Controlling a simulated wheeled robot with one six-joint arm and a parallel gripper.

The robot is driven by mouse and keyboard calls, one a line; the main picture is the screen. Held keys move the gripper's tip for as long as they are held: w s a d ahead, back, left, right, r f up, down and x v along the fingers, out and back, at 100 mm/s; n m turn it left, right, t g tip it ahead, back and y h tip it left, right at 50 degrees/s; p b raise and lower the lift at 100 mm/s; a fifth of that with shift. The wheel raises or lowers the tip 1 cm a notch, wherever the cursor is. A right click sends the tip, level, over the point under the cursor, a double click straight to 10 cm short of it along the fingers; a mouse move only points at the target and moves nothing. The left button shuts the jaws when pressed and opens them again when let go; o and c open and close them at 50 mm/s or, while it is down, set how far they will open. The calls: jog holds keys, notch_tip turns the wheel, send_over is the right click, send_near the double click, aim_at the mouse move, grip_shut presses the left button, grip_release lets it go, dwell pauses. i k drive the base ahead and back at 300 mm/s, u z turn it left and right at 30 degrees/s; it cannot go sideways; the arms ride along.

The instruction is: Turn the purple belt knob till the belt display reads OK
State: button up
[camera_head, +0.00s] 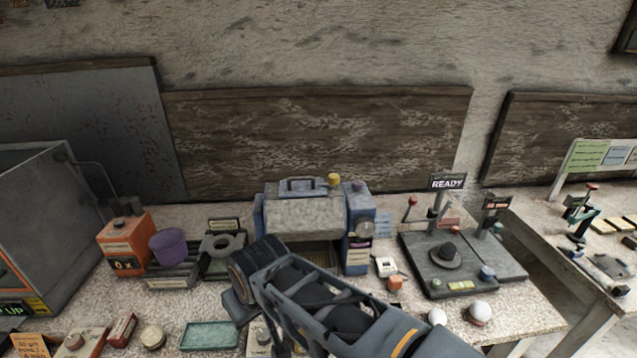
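A small purple knob (357,186) sits on top of the right column of a blue-grey machine (306,215), beside a yellow knob (333,180). A larger purple cylinder (168,246) stands at the left, beside an orange box (125,246) with a small dark display (124,265). I cannot tell for certain which purple thing is the belt knob, and I see no display clearly marked as the belt's. My gripper (240,305) is low in front of the machine, apart from both purple things. My arm hides most of it, and its fingers are not clear.
A black board (415,262) with a READY sign (447,183) stands to the right. White spheres (478,313) lie near the front edge. A green tray (208,335) and small blocks lie at the front left. A grey cabinet (45,225) stands at the far left.

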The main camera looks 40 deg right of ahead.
aim_at(356, 184)
jog(key=u, duration=0.2)
jog(key=k, duration=2.1)
jog(key=z, duration=0.85)
jog(key=i, duration=1.65)
